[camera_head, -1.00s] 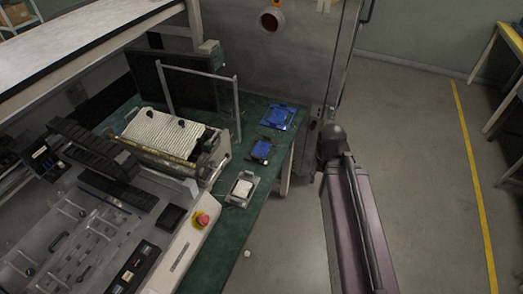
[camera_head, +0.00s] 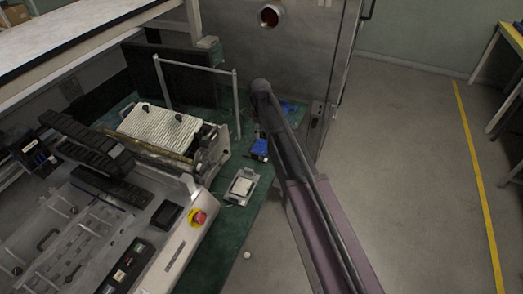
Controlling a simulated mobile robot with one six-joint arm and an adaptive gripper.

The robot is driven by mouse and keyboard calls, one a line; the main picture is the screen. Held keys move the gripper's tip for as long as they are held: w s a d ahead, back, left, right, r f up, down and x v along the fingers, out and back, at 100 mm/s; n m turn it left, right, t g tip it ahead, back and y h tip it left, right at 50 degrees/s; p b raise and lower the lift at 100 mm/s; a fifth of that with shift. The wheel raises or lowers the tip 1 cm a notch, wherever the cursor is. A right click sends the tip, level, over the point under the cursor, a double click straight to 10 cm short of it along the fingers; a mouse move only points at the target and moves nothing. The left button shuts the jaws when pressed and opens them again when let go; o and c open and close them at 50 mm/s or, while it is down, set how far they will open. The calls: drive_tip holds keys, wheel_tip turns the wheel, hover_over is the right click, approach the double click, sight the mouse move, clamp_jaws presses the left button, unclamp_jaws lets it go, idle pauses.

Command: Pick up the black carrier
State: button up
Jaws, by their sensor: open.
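No single object shows clearly as the black carrier. Dark candidates are a long ribbed black part (camera_head: 85,140) on the machine at the left and a small blue-and-black item (camera_head: 259,150) on the green table (camera_head: 222,240). My arm rises from the lower right to a rounded joint above the table's far right part.
A metal frame (camera_head: 235,100) stands at the back of the table. A small device with a pale top (camera_head: 242,186) sits near the table's right edge. A red stop button (camera_head: 198,217) is on the machine. The floor (camera_head: 415,170) at right is clear.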

drive_tip(key=shift+w+a+f+n, duration=0.1)
drive_tip(key=shift+w+a+n, duration=0.25)
drive_tip(key=shift+a, duration=0.25)
drive_tip(key=shift+w+a+f+n, duration=0.1)
drive_tip(key=shift+w+a+n, duration=0.15)
drive_tip(key=shift+w+a, duration=0.3)
drive_tip(key=shift+s+f, duration=0.1)
drive_tip(key=shift+f, duration=0.05)
drive_tip(key=b, duration=0.9)
hover_over(255, 153)
wheel_tip(255, 153, down, 8)
drive_tip(key=shift+s+f, duration=0.1)
drive_tip(key=shift+f, duration=0.05)
drive_tip(key=shift+d+f+b, duration=0.1)
drive_tip(key=shift+f+b, duration=2.4)
drive_tip(key=shift+f, duration=0.1)
clamp_jaws()
